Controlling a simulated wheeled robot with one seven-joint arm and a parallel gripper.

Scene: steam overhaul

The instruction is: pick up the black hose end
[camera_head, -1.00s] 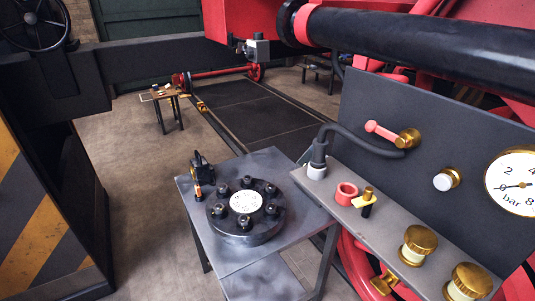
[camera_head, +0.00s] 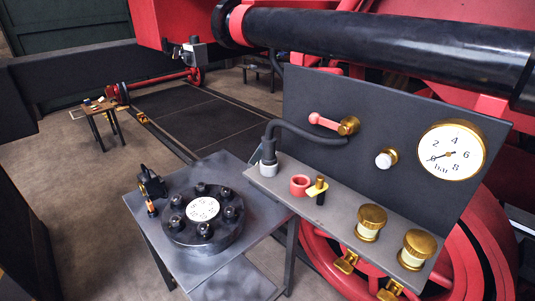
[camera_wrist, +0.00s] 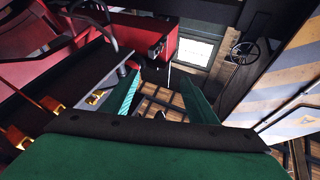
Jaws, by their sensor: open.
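The black hose end (camera_head: 268,150) stands upright in a light grey socket (camera_head: 268,168) at the left end of the grey shelf. The hose (camera_head: 310,131) arches from it to the right, along the dark panel below the red-handled brass valve (camera_head: 347,125). My gripper shows only in the wrist view (camera_wrist: 162,100), its two green fingers spread apart with nothing seen between them. It is not in the head view, and I cannot tell its exact distance from the hose end.
The shelf (camera_head: 258,182) also bears a red ring (camera_head: 300,185), a brass-and-black piece (camera_head: 318,190) and two brass-capped jars (camera_head: 370,221). A pressure gauge (camera_head: 451,151) is on the panel. A metal table (camera_head: 180,265) with a bolted black flange (camera_head: 203,230) stands at left.

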